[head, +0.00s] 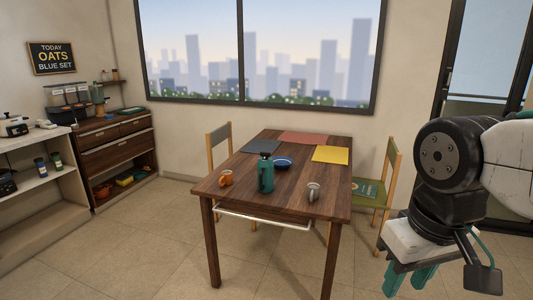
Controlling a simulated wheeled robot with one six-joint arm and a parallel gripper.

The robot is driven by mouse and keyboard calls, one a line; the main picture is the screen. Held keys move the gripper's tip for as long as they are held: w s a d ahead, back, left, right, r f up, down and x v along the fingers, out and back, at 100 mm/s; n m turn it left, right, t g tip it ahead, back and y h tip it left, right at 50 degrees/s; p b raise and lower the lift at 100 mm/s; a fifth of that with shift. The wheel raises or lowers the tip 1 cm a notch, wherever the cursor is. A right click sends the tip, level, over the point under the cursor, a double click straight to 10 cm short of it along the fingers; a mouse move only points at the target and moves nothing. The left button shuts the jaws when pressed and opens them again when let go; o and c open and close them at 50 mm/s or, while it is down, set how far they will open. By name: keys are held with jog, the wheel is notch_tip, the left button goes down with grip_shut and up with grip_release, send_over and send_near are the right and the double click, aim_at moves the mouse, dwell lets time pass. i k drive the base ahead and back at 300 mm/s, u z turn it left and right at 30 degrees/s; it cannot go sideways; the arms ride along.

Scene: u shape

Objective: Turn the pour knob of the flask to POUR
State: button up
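A teal flask (265,178) with a dark top stands upright near the front middle of the wooden table (235,190). Its pour knob is too small to make out, so its setting cannot be told. My gripper (409,282) hangs at the lower right, in front of and to the right of the table, well apart from the flask. Its two teal fingers point down with a gap between them, and nothing shows between them.
An orange mug (226,178), a grey mug (313,192) and a blue plate (283,162) flank the flask. Placemats lie behind. Chairs (219,140) stand at both sides. Shelves (45,190) line the left. Floor in front is clear.

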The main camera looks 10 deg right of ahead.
aim_at(265, 155)
jog(key=z, duration=0.25)
jog(key=i, duration=1.5)
jog(key=u, duration=0.45)
jog(key=i, duration=0.6)
jog(key=u, duration=0.3)
